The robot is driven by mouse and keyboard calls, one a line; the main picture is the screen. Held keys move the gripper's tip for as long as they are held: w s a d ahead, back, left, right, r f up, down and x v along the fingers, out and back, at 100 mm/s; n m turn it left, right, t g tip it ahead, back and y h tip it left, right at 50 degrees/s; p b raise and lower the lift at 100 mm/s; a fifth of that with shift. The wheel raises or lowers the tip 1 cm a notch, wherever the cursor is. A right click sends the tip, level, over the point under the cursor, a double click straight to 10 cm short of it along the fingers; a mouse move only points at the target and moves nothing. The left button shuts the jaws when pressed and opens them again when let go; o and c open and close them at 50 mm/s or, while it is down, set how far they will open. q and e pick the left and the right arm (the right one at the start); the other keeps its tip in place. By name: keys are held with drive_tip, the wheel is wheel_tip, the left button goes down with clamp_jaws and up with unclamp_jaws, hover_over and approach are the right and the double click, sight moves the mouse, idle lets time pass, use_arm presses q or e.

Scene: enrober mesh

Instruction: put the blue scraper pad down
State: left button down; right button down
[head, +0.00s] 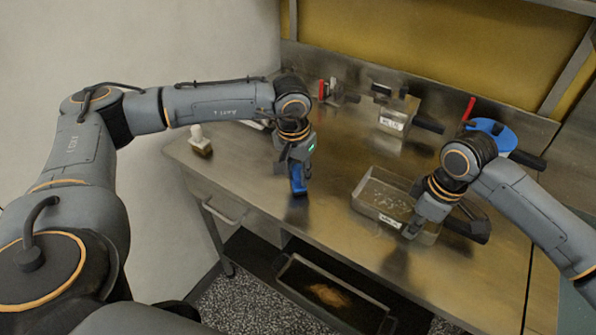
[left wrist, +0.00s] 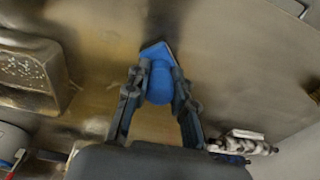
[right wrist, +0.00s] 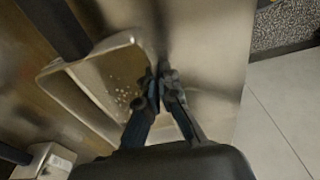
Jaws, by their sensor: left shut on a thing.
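The blue scraper pad (head: 298,181) is held upright, low over the front left of the steel bench. My left gripper (head: 298,157) points down and is shut on it. In the left wrist view the pad (left wrist: 157,80) sits between the two fingers, its flat end beyond the tips. Whether its lower edge touches the bench is unclear. My right gripper (head: 414,229) is at the front right edge of the clear tray (head: 366,208). In the right wrist view its fingertips (right wrist: 160,85) are close together beside the tray rim (right wrist: 130,42). Whether they grip the rim is unclear.
A small white-topped bottle (head: 200,140) stands at the bench's left edge. A labelled container (head: 393,119) and a blue round item (head: 494,131) are further back. A dark tray (head: 330,296) is on the shelf below. The steel bench top (head: 330,150) is bare around the pad.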

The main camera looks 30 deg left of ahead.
sight(296, 186)
use_arm(q)
drive_tip(key=c, duration=1.1)
unclamp_jaws()
drive_tip(key=shift+f, duration=0.1)
drive_tip(key=r, duration=0.4)
drive_tip(key=s+r, duration=0.1)
drive_tip(key=r, duration=0.7)
drive_tip(key=shift+s+r, duration=0.15)
drive_tip(key=shift+s, duration=0.1)
drive_tip(key=shift+o, duration=0.4)
drive_tip(key=shift+d, duration=0.15)
